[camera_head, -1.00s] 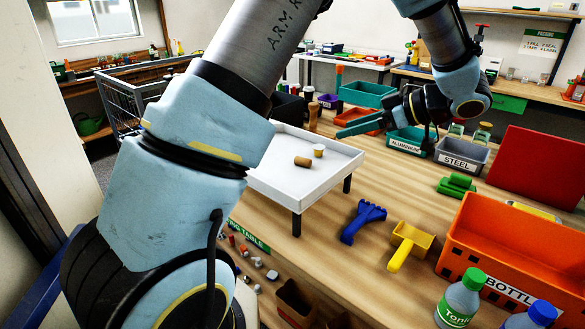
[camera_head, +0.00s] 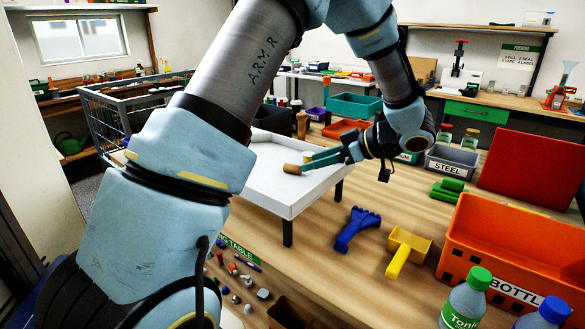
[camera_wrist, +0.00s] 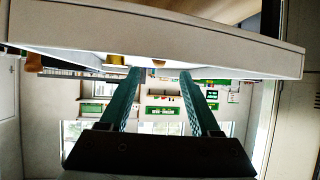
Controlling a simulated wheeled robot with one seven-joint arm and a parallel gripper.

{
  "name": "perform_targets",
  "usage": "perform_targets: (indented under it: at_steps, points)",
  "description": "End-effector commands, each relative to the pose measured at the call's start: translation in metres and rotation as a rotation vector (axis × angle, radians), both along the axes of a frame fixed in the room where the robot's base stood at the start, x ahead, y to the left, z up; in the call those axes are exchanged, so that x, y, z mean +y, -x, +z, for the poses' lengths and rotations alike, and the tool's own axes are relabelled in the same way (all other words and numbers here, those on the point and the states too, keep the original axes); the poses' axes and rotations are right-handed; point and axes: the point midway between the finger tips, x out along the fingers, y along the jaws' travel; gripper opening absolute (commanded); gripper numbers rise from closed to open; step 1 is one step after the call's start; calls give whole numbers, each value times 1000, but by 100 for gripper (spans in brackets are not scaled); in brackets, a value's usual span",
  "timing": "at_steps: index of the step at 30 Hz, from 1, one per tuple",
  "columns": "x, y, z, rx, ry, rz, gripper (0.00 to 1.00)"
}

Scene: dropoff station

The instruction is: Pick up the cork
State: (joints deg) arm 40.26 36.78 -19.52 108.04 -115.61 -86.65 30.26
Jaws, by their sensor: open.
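The cork (camera_head: 291,169) is a short brown cylinder lying on its side in the white raised tray (camera_head: 287,206). My gripper (camera_head: 303,164) reaches in over the tray from the right with its long teal fingers. Their tips are right beside the cork in the head view; I cannot tell whether they touch it. In the wrist view the two fingers (camera_wrist: 159,72) stand apart, with the tray's pale wall (camera_wrist: 160,42) across the top. The cork is not clearly recognisable there. The gripper is open and holds nothing.
A yellowish piece (camera_wrist: 116,60) shows past the tray wall in the wrist view. A brown turned object (camera_head: 301,124) stands behind the tray. A blue scoop (camera_head: 357,231), a yellow scoop (camera_head: 405,250) and an orange crate (camera_head: 520,240) are to the right.

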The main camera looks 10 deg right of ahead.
Motion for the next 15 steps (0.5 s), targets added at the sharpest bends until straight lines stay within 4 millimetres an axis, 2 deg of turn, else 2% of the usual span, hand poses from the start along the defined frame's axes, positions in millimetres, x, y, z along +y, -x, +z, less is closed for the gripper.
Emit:
perform_targets:
  at_steps: [5,12,15]
  points:
    - [10,-7,-5,3,-3,1,64]
    - [34,-25,-22,3,-2,2,64]
    - [37,-28,-25,1,-1,0,64]
